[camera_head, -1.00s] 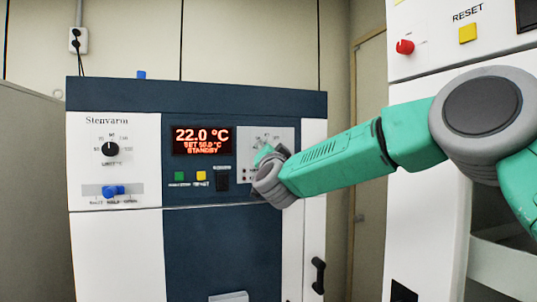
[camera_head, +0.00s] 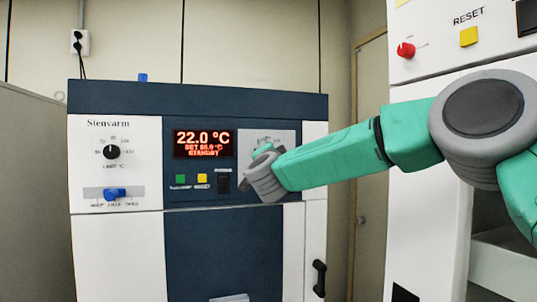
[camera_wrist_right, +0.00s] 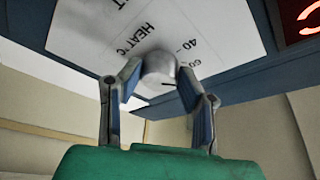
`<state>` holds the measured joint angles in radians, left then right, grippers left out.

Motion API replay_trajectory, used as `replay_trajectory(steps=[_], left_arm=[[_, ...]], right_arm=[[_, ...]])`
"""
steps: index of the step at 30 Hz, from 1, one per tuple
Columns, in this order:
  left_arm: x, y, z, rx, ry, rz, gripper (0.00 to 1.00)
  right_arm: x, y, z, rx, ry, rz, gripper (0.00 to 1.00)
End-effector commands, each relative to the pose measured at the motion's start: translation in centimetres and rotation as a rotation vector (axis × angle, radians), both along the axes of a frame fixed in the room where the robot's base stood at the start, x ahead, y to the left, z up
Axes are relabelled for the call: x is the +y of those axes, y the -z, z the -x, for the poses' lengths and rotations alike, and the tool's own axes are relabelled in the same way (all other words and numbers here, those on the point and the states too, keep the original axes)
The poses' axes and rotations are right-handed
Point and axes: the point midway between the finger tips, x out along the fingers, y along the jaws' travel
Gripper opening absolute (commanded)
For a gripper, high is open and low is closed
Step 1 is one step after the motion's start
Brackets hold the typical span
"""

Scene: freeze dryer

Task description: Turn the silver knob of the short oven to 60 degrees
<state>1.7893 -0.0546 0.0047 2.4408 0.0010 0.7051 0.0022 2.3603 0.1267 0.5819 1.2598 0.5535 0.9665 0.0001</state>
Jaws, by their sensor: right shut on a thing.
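The short oven (camera_head: 222,240) is a white and dark blue cabinet. Its silver knob (camera_wrist_right: 158,68) sits on a pale panel marked HEAT °C, with 40 and 60 printed beside it in the right wrist view. My right gripper (camera_wrist_right: 160,82) has a finger on each side of the knob and is shut on it. In the head view my right gripper (camera_head: 262,158) covers the knob. The red display (camera_head: 202,143) reads 22.0 °C and STANDBY, with a small, blurred set line that looks like 60.0 °C. My left gripper is not in view.
The oven front also has a black dial (camera_head: 112,152), a blue slider (camera_head: 115,193), a green button (camera_head: 180,179), a yellow button (camera_head: 202,178) and a black switch (camera_head: 223,182). A taller white machine with a red knob (camera_head: 405,49) stands at the right.

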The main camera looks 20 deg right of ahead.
Motion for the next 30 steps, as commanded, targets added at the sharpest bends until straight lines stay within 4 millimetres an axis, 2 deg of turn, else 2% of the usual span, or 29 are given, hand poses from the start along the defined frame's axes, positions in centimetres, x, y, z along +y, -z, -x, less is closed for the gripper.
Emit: replay_trajectory(steps=[2,3,4,5,17,23,30], left_arm=[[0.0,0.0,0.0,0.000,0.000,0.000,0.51],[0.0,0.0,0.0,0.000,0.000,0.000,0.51],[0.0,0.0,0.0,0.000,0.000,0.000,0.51],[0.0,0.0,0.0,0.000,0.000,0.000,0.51],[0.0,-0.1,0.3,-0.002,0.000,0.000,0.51],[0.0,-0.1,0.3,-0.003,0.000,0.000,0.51],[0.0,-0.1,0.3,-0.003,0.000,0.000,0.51]], right_arm=[[-0.1,0.2,0.0,0.003,0.002,0.000,0.02],[-0.1,0.2,0.0,0.002,0.001,0.000,0.38],[-0.1,0.2,0.0,0.002,0.001,0.000,0.48],[-0.1,0.2,0.0,0.002,0.001,0.000,0.51],[0.2,0.2,0.5,0.002,0.000,0.002,0.51],[1.0,0.8,3.3,0.002,-0.002,0.003,0.51],[2.5,2.0,7.9,0.003,-0.002,0.004,0.51]])
